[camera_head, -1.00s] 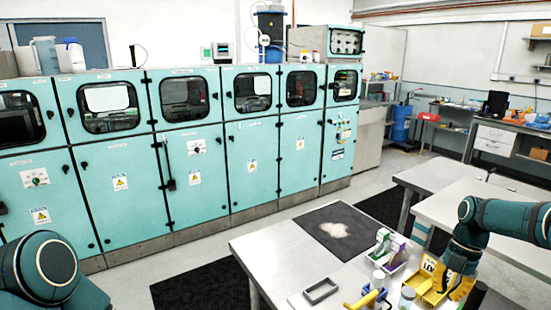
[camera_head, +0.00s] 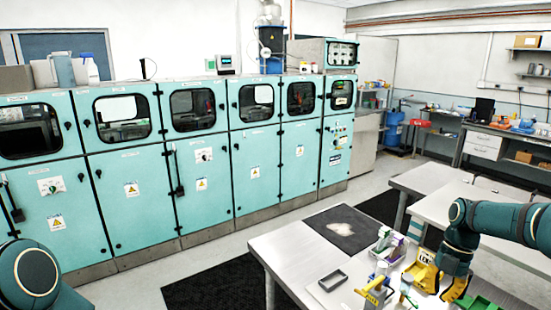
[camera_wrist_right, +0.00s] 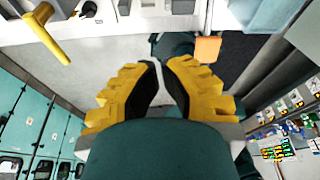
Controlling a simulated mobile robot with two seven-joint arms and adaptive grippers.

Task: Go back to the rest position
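My right gripper (camera_head: 433,288) hangs over the right part of the metal table (camera_head: 282,245), with its two yellow fingers apart. In the right wrist view its fingers (camera_wrist_right: 160,72) show dark inner pads with a gap between them and nothing held. My right arm comes in from the right edge. Of my left arm only a rounded teal link (camera_head: 38,272) shows at the bottom left; the left gripper is out of view.
A yellow-handled tool (camera_head: 374,291) lies near the right gripper and also shows in the wrist view (camera_wrist_right: 42,32). A dark tray (camera_head: 333,281), a green-and-white holder (camera_head: 383,240) and a black mat (camera_head: 345,228) are on the table. Teal cabinets (camera_head: 205,180) stand behind.

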